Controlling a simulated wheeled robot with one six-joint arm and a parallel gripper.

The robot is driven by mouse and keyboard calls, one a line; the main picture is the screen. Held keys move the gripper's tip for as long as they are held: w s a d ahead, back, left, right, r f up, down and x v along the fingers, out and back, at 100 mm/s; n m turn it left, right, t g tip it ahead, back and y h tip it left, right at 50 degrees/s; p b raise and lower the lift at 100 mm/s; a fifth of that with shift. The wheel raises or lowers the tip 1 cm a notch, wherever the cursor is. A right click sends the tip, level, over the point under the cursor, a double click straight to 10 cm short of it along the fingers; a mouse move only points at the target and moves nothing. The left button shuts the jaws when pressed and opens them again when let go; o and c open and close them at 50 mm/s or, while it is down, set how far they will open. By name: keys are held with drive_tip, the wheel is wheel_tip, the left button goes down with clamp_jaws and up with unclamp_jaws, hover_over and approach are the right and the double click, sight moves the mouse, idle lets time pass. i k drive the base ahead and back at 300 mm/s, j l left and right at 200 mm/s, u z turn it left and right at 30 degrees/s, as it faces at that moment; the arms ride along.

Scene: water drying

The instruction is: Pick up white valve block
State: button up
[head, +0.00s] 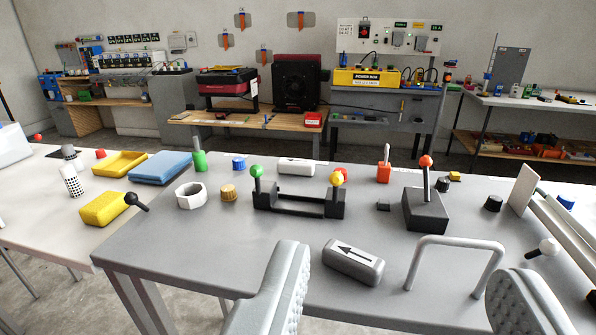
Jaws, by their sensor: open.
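A small white block (297,166) with a dark mark on its front lies near the back edge of the grey table (150,240); it looks like the white valve block. It stands behind a black bracket (300,207) with a green knob and a yellow knob. My gripper (403,262) is open and empty at the bottom of the view, its two grey padded fingers wide apart. The white block is well beyond the fingertips. A silver-grey block with a black arrow (353,262) lies nearer, between the fingers in the picture.
A grey arch handle (455,242) and a black joystick box (425,211) stand at the right. A white hex nut (190,195), a brass cap (229,194) and a green bottle (199,160) stand at the left. The table's front left is clear.

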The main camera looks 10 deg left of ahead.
sight(289, 166)
drive_tip(key=i+l+u, duration=0.15)
drive_tip(key=i+l, duration=1.1)
